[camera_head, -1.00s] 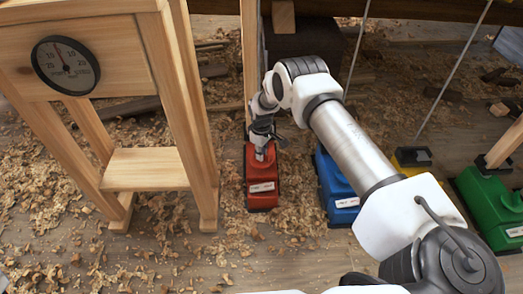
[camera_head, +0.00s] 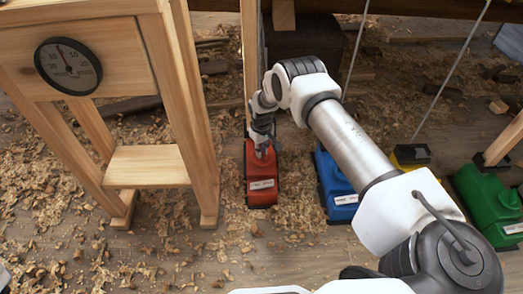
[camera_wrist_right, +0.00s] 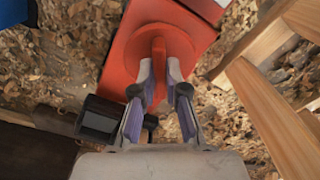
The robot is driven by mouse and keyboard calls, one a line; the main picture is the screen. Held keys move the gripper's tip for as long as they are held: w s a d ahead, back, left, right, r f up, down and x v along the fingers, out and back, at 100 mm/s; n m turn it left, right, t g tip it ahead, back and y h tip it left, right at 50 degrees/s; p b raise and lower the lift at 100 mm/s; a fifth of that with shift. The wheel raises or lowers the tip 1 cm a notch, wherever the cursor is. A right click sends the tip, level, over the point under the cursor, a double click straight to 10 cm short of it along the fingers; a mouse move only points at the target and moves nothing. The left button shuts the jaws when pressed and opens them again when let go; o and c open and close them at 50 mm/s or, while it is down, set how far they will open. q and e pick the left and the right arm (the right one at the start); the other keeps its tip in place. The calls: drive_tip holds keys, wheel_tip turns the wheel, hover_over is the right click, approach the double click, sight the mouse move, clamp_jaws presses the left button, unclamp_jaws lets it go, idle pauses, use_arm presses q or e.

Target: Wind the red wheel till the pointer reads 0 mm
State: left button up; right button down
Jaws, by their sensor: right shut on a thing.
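The red jack (camera_head: 262,188) stands on the floor among wood shavings, at the foot of a wooden post. Its red wheel (camera_wrist_right: 190,45) is a flat disc with a raised bar across it, seen in the right wrist view. My right gripper (camera_wrist_right: 158,78) is shut on that bar; in the head view the gripper (camera_head: 263,152) is over the jack's top. The round dial (camera_head: 68,66) is on a wooden stand at the left. Its red pointer points up and a little left; its exact reading is too small to tell.
The wooden stand (camera_head: 147,166) with a low shelf is left of the red jack. A blue jack (camera_head: 338,195), a yellow one (camera_head: 410,156) and a green one (camera_head: 490,203) stand to the right. Thin slanting rods and a dark beam are behind.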

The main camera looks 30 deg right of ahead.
drive_tip(key=c, duration=1.2)
unclamp_jaws()
drive_tip(key=shift+r, duration=0.1)
wheel_tip(320, 180, up, 12)
